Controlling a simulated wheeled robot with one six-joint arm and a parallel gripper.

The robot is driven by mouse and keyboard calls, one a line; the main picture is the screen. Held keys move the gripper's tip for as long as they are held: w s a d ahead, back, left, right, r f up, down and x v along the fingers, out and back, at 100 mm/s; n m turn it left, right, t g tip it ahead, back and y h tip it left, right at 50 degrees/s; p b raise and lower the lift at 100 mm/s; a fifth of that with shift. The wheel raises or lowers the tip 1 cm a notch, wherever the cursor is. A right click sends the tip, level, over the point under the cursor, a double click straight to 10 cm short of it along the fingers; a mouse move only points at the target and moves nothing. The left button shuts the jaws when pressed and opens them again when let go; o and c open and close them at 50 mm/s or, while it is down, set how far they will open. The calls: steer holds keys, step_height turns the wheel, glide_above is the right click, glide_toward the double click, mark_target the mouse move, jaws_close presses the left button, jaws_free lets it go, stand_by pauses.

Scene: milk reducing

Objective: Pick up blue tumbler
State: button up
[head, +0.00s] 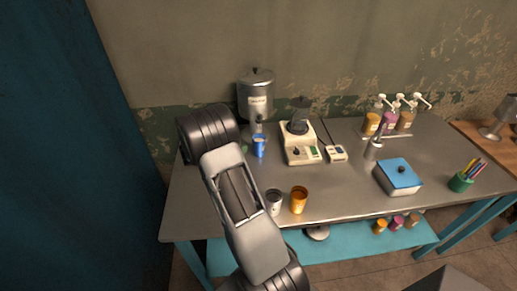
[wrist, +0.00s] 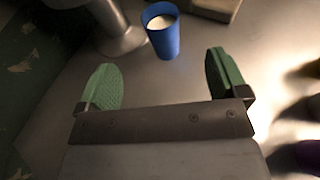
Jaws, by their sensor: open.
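The blue tumbler (head: 259,147) stands upright on the metal table, in front of the silver dispenser, in the head view. In the wrist view the blue tumbler (wrist: 163,36) holds something white near its rim. My gripper (wrist: 164,82) is open and empty, with its two green fingers apart. The tumbler is beyond the fingertips, roughly centred between them, and not touched. In the head view my arm hides most of the gripper; a bit of green shows left of the tumbler.
The silver dispenser (head: 256,98) stands behind the tumbler; its base (wrist: 121,40) is close by at the left in the wrist view. A cream machine (head: 301,146) stands to the right. A grey cup (head: 274,203) and an orange cup (head: 299,200) stand near the front edge.

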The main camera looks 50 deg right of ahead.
steer(key=p, duration=0.1)
glide_toward(263, 137)
steer(key=d, duration=0.1)
steer(key=shift+p+x, duration=1.1)
steer(key=shift+x, duration=2.1)
steer(key=shift+s+a+f, duration=0.1)
steer(key=shift+s, duration=0.05)
steer(key=shift+c, duration=0.4)
steer(key=c, duration=1.1)
steer(key=shift+c, duration=0.2)
